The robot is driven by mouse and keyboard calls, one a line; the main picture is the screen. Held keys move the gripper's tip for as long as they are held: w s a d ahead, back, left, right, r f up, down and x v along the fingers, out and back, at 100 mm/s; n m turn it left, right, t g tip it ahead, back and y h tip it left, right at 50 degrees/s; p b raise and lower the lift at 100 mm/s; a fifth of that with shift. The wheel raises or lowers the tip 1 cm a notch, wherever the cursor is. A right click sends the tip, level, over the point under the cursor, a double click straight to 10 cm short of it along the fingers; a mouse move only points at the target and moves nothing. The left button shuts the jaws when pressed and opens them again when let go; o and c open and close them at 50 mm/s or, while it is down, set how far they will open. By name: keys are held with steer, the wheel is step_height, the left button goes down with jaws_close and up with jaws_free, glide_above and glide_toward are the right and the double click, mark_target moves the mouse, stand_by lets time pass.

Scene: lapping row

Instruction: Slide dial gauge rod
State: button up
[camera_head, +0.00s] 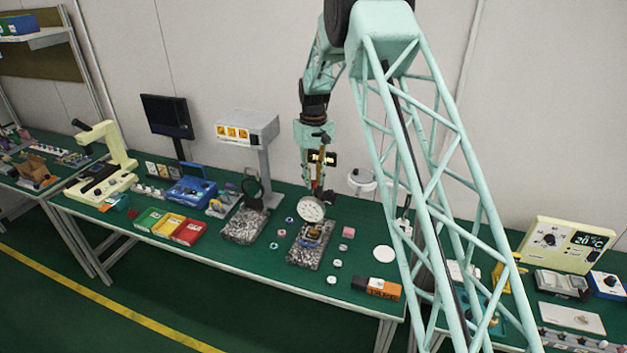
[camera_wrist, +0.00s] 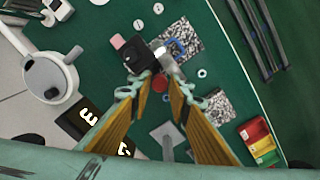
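The dial gauge (camera_head: 312,209) shows its round white face in the head view, above a speckled granite plate (camera_head: 301,256) on the green bench. A small fixture (camera_head: 312,235) sits on the plate below the dial. My gripper (camera_head: 318,188) points down from above, just over the gauge. In the wrist view my gripper (camera_wrist: 160,88) has its two orange-padded fingers apart. A red knob (camera_wrist: 160,84) shows between the fingertips, with a dark block (camera_wrist: 138,56) just beyond. I cannot tell whether either finger touches the gauge. The gauge rod is not clearly visible.
An orange-and-black box (camera_head: 376,288) and a white disc (camera_head: 384,253) lie to the right. Several small rings lie around the plate. Colored bins (camera_head: 170,225) are farther left.

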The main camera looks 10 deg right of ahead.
steer(key=shift+o, duration=1.4)
steer(key=shift+r, duration=0.1)
step_height(320, 180, up, 12)
